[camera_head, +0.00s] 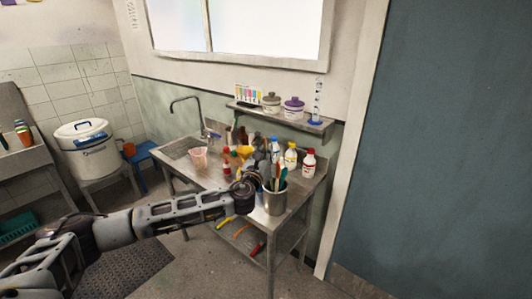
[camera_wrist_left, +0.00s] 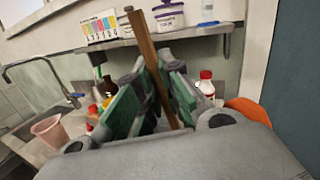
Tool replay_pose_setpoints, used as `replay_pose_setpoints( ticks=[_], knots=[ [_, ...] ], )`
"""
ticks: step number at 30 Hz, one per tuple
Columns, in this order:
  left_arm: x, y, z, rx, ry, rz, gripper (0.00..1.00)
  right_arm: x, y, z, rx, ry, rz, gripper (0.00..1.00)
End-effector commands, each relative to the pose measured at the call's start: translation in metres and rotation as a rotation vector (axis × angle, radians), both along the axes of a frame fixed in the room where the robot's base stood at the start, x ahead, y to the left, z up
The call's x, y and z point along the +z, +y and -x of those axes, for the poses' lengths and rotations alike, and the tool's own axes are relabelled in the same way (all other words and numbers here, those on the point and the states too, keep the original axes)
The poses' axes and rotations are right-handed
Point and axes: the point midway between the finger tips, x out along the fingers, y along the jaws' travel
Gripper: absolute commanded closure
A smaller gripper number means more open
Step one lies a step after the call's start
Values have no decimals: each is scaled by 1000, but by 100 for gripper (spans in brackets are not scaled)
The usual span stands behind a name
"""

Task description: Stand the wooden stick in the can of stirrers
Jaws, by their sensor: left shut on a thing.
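The can of stirrers (camera_head: 274,204) is a grey metal can at the front right of the steel bench, with several stirrers (camera_head: 282,180) standing in it. My left gripper (camera_head: 264,168) is beside and above the can's rim, on its far left side as seen from the head. In the left wrist view my left gripper (camera_wrist_left: 150,100) is shut on the wooden stick (camera_wrist_left: 146,55), a long brown strip rising between the green finger pads, slightly tilted. In the head view I cannot clearly tell the stick from the stirrers.
White bottles (camera_head: 308,163) stand behind the can, close to my gripper. A pink beaker (camera_head: 200,159) stands to the left, near the sink. A wall shelf (camera_head: 290,122) holds two jars and a cylinder. An orange object (camera_wrist_left: 248,110) shows at right in the wrist view.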

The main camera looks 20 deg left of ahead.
Motion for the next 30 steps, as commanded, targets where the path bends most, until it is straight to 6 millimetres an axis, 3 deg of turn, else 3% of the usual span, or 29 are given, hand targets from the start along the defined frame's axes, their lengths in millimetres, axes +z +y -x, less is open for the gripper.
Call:
replay_pose_setpoints(
  ticks=[18,30],
  knots=[
    [-38,-4,-4,-1,1,0,100,-25,-6,0,2,-1,7,9],
    [-44,-6,-4,-1,0,0,100,-28,-22,-4,3,-5,23,9]
  ],
)
